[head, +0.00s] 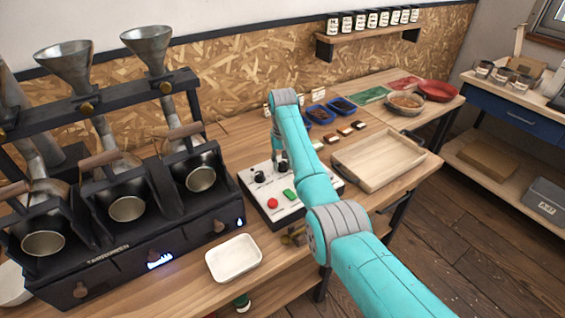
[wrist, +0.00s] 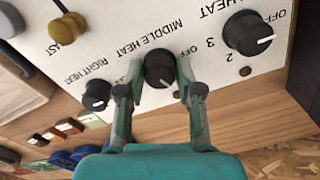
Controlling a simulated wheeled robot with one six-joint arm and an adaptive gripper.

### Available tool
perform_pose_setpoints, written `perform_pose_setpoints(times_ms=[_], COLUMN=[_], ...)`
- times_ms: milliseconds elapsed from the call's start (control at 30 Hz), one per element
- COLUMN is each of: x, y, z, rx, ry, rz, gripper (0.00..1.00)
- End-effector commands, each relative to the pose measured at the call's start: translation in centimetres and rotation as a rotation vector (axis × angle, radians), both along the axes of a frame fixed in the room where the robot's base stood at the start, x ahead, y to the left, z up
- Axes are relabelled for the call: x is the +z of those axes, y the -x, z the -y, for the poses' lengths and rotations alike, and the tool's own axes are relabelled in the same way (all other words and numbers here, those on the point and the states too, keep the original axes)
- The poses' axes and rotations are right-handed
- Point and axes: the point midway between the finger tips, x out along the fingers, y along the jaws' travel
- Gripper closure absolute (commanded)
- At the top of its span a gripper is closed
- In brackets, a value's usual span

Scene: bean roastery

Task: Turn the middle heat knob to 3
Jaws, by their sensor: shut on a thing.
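The middle heat knob (wrist: 158,66) is black and round, under the label MIDDLE HEAT, which appears upside down in the wrist view. My gripper (wrist: 158,88) is shut on the knob, one finger on each side. A small white mark shows near the knob's lower edge in that view, between the fingers. The fingers hide most of the numbers around this knob. In the head view my gripper (head: 281,160) is over the white control panel (head: 300,211), and my arm hides part of it.
On the panel, another heat knob (wrist: 246,33) stands right of my gripper in the wrist view, the right heat knob (wrist: 96,95) left. A red button (head: 272,203) and green switch (head: 289,194) are nearby. A wooden tray (head: 420,165) stands right; the roaster (head: 160,240) is left.

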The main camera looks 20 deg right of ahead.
Motion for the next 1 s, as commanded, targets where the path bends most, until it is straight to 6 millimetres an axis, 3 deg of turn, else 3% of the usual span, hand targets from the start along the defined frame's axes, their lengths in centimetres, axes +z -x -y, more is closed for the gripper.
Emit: perform_pose_setpoints(times_ms=[1000], x=[0.0], y=[-0.02], z=[0.01], rx=[-0.965], ry=[0.0], rz=[0.001], gripper=[0.99])
